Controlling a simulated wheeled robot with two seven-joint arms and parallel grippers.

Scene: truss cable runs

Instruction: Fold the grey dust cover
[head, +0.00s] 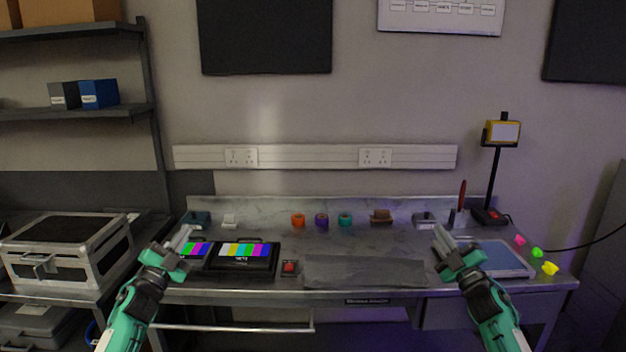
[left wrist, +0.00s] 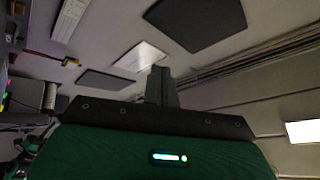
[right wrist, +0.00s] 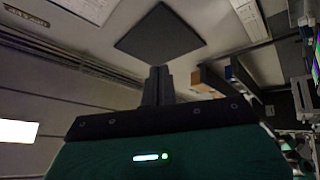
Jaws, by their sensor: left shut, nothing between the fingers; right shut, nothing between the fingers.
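The grey dust cover (head: 365,273) lies flat on the front middle of the metal workbench, close to the front edge. It looks thin and dark grey, much like the bench top, so its outline is hard to make out. My left gripper (head: 182,238) is shut and empty, raised in front of the left part of the bench. My right gripper (head: 440,236) is shut and empty, raised right of the cover. Neither touches the cover. The left wrist view shows the shut left fingers (left wrist: 161,84); the right wrist view shows the shut right fingers (right wrist: 158,84). The cover is in neither wrist view.
Tape rolls (head: 321,220) stand at the back. A lamp (head: 500,132) stands back right. A metal case (head: 65,243) is far left.

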